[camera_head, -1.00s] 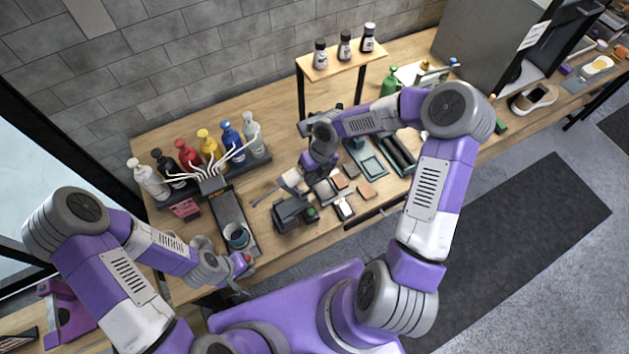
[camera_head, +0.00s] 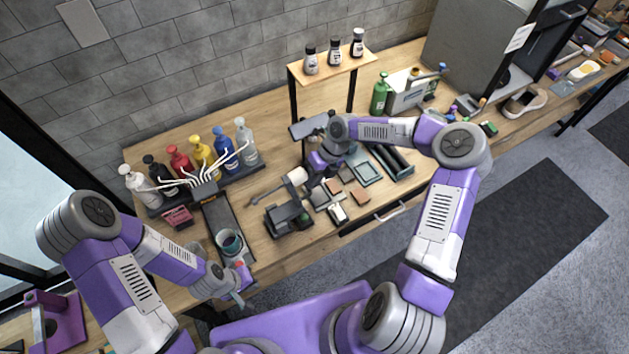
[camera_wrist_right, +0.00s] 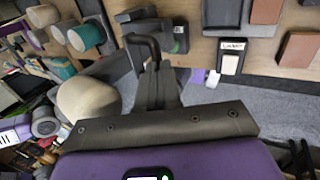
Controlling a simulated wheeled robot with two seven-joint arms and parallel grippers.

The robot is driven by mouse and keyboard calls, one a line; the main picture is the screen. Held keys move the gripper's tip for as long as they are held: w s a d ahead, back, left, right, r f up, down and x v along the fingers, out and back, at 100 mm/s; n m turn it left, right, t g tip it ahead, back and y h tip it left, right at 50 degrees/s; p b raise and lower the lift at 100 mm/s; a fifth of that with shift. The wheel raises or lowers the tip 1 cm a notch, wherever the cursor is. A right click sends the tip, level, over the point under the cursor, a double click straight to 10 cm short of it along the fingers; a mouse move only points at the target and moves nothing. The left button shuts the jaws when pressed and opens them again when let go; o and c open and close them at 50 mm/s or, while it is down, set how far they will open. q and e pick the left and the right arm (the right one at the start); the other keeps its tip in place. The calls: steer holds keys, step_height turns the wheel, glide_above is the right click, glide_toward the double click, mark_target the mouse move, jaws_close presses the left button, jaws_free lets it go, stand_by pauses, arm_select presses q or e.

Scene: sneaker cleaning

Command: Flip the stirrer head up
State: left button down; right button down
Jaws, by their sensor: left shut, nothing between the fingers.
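A dark squat device, which looks like the stirrer (camera_head: 286,219), stands on the wooden table. Whether its head is up or down is not clear. A dark body with a bent bar shows in the right wrist view (camera_wrist_right: 140,28). A pale cylinder (camera_head: 297,176) is beside it, with a dark stick to its left. My right gripper (camera_head: 316,161) hangs above the table behind the device. In the right wrist view its fingers (camera_wrist_right: 157,80) lie close together by the bent bar. Contact is unclear. My left gripper (camera_head: 239,296) is shut and empty at the table's front edge.
A dark platform carries a teal cup (camera_head: 229,241) near the left arm. Several pump bottles (camera_head: 200,152) with white tubes stand behind it. Small blocks (camera_head: 358,193) lie right of the device. A wooden shelf (camera_head: 333,66) with 3 bottles stands at the back.

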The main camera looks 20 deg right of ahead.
steer(key=shift+s+d+f, duration=0.1)
steer(key=shift+d+f, duration=0.05)
steer(key=shift+f, duration=0.2)
steer(key=w+d+r+p, duration=0.1)
steer(key=d+r, duration=0.5)
steer(key=d, duration=0.1)
steer(key=shift+w+d+r, duration=0.25)
steer(key=shift+w+d, duration=0.1)
steer(key=shift+d, duration=0.05)
